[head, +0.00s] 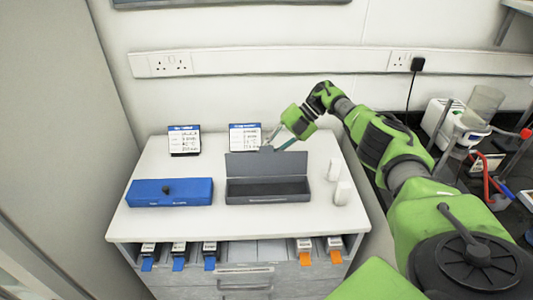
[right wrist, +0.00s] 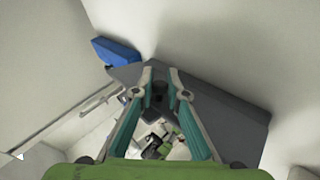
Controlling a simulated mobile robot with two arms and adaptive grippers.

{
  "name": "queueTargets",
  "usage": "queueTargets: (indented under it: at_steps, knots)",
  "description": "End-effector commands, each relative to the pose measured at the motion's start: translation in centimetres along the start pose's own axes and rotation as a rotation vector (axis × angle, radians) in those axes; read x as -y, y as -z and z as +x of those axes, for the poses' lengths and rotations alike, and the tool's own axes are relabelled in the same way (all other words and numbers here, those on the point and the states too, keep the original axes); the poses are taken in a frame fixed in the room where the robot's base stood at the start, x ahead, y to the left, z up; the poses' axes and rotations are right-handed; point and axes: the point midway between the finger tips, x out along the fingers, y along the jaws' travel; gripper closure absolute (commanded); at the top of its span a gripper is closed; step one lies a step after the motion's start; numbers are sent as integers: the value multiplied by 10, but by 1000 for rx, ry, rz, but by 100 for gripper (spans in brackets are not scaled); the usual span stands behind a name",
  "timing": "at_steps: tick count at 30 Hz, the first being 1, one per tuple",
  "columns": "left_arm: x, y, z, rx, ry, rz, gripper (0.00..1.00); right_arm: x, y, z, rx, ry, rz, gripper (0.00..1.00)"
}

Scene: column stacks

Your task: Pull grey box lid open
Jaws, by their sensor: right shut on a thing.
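The grey box (head: 268,198) sits on the white cabinet top, right of the middle. Its lid (head: 266,166) stands raised, roughly upright, at the back of the box, and the dark inside shows. My right gripper (head: 271,146) is at the lid's top edge, reaching in from the right. In the right wrist view the fingers (right wrist: 160,78) are closed in around a small dark knob on the grey lid (right wrist: 228,112). The knob is partly hidden between the fingers. My left gripper is not in view.
A shut blue box (head: 190,193) with a dark knob lies left of the grey box. Two label cards (head: 184,140) stand at the back. Two small white bottles (head: 342,193) stand close to the grey box's right. A cluttered bench is at the far right.

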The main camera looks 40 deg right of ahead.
Motion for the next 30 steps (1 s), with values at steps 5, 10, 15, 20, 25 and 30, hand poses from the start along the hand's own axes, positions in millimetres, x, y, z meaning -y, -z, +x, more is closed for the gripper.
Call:
queueTargets:
  at_steps: [5, 10, 15, 20, 25, 30]
  knots:
    - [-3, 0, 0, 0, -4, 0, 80, -1, 2, 5, -10, 2, -4, 81]
    - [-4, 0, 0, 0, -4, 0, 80, 0, 2, 4, -7, 2, -3, 70]
    - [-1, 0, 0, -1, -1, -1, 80, 0, 1, 2, -5, 1, -2, 70]
    - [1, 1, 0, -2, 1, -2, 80, -1, 0, -8, -2, 0, -2, 70]
    - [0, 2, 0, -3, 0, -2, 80, -3, 0, -36, -2, -1, -2, 70]
    - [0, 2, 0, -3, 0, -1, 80, -3, -1, -54, -4, 2, -3, 70]
